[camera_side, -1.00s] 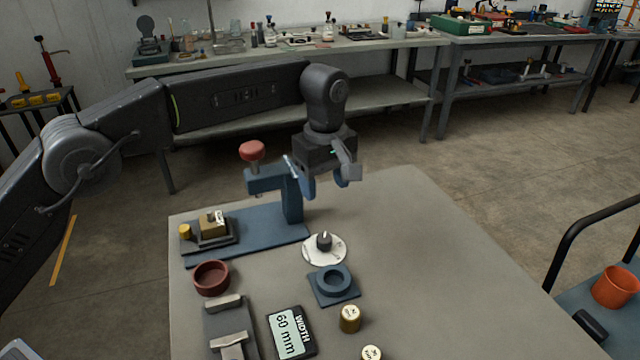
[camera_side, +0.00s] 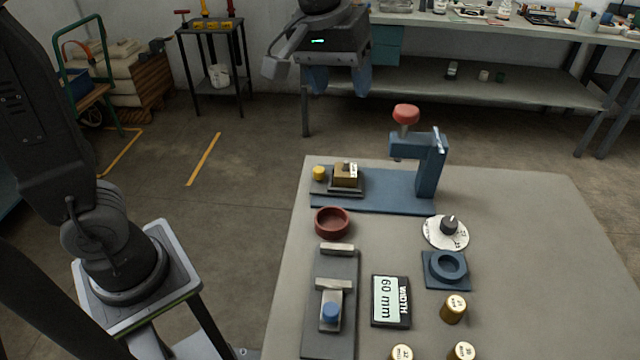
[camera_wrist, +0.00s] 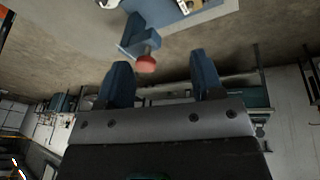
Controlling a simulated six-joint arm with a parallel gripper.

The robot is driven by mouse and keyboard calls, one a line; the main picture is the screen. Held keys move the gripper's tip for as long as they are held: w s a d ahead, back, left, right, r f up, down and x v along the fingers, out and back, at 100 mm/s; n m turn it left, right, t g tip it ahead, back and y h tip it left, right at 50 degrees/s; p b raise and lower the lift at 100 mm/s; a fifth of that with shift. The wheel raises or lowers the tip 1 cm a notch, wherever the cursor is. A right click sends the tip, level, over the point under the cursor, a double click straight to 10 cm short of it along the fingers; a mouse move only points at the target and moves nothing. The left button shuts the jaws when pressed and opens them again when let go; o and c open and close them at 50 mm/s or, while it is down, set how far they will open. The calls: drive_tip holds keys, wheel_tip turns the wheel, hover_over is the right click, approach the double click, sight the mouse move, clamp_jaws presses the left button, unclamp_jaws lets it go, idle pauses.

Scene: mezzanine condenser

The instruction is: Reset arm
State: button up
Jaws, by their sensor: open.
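My gripper (camera_side: 338,80) is raised in the side view, up and left of the blue press, beyond the table's far edge. Its two blue fingers are apart with nothing between them; they also show in the wrist view (camera_wrist: 162,80). The blue press (camera_side: 430,165) with a red knob (camera_side: 406,113) stands at the back of the grey table (camera_side: 520,250). A brass-coloured block (camera_side: 346,175) sits on a dark plate on the press's base, beside a yellow knob (camera_side: 319,173).
On the table are a dark red bowl (camera_side: 332,222), a white dial (camera_side: 446,232), a blue ring holder (camera_side: 447,267), a 60 mm width display (camera_side: 390,301), a sliding fixture (camera_side: 345,270) and brass weights (camera_side: 454,308). A bench (camera_side: 500,85) stands behind. The table's right side is clear.

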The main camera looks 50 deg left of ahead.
drive_tip(key=s+a+f+m+t, duration=0.1)
drive_tip(key=s+a+f+m, duration=0.1)
drive_tip(key=s, duration=0.6)
drive_tip(key=s+a+f+m+t, duration=0.1)
drive_tip(key=s+a+f, duration=0.3)
drive_tip(key=s, duration=0.4)
drive_tip(key=shift+s+a+f+m+y, duration=0.25)
drive_tip(key=shift+f+m, duration=0.25)
drive_tip(key=shift+m, duration=0.4)
